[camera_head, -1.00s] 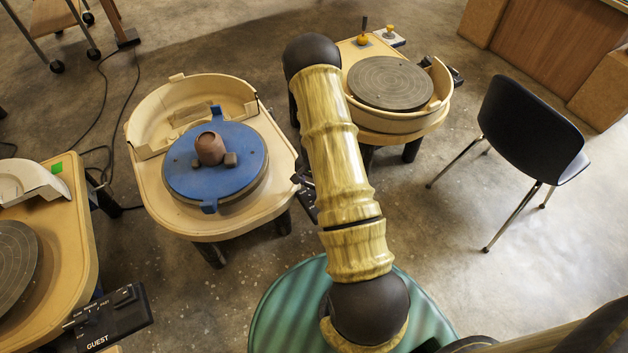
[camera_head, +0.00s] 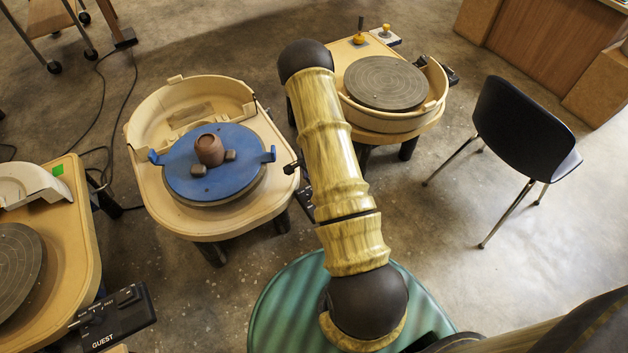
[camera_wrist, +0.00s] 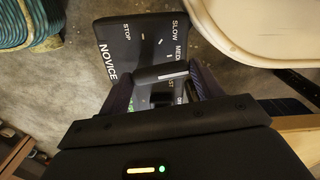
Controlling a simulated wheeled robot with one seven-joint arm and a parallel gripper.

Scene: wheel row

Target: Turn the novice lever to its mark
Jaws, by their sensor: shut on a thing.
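The novice control box (camera_wrist: 120,45) is a black panel in the wrist view with white labels NOVICE, STOP, SLOW and MED, the lower ones partly covered. Its lever (camera_wrist: 160,73) is a dark bar with a pale line along it, lying across the panel. My gripper (camera_wrist: 162,90) is shut on the lever, one dark finger on each side. Small white ticks show on the panel near STOP and SLOW. Which mark the lever points to is hard to tell. In the head view my arm hides my gripper and most of the box.
The middle wheel has a blue bat (camera_head: 190,178) with a brown pot (camera_head: 209,150) on it. A guest control box (camera_head: 113,318) sits at lower left. Another wheel (camera_head: 385,83) stands behind my arm, and a black chair (camera_head: 525,125) is at right.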

